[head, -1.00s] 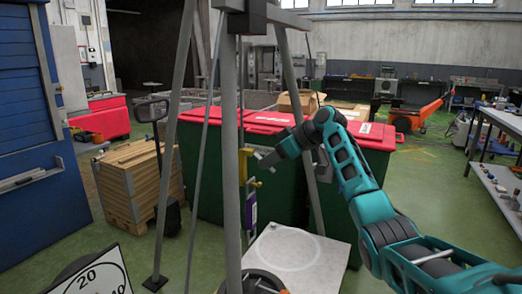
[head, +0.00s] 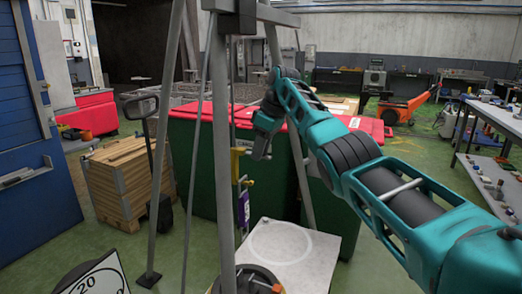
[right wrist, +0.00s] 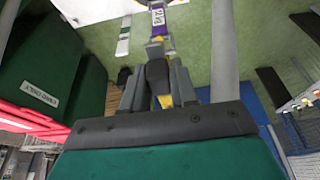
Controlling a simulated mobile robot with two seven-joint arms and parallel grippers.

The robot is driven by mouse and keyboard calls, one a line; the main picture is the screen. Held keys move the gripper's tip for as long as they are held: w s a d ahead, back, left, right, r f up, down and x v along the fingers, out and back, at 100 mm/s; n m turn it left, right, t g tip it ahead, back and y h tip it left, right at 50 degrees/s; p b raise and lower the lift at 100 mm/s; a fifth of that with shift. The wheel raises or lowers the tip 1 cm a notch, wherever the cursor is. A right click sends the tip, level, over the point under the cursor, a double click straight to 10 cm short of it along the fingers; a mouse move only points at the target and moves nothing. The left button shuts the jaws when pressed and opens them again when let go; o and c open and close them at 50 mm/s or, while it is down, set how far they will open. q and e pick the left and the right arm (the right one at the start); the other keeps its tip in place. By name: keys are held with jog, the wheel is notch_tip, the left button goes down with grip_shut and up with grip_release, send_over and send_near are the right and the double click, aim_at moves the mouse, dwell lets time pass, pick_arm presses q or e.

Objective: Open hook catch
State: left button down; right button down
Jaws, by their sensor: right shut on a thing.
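A yellow hook catch (head: 237,162) hangs in the frame of grey poles in the head view. Below it is a small yellow part (head: 245,182) with a purple tag (head: 243,208). My right gripper (head: 258,152) is beside the catch's upper end, its fingers pointing down. In the right wrist view the gripper (right wrist: 160,88) is shut on a yellow piece (right wrist: 165,101), which seems part of the catch; the fingers hide most of it. The purple tag also shows beyond the fingertips (right wrist: 158,16). My left gripper is out of view.
Grey tripod poles (head: 221,120) stand close to the gripper. Green bins with red lids (head: 200,165) are behind. A white plate with a ring (head: 300,250) lies below at the right. A wooden crate (head: 120,185) stands at the left.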

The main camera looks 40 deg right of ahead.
jog(key=shift+r+g, duration=0.1)
jog(key=shift+g, duration=0.2)
dwell(0.6)
jog(key=c, duration=1)
grip_release()
jog(key=shift+w+a, duration=0.1)
jog(key=shift+o, duration=0.2)
jog(key=shift+r, duration=0.1)
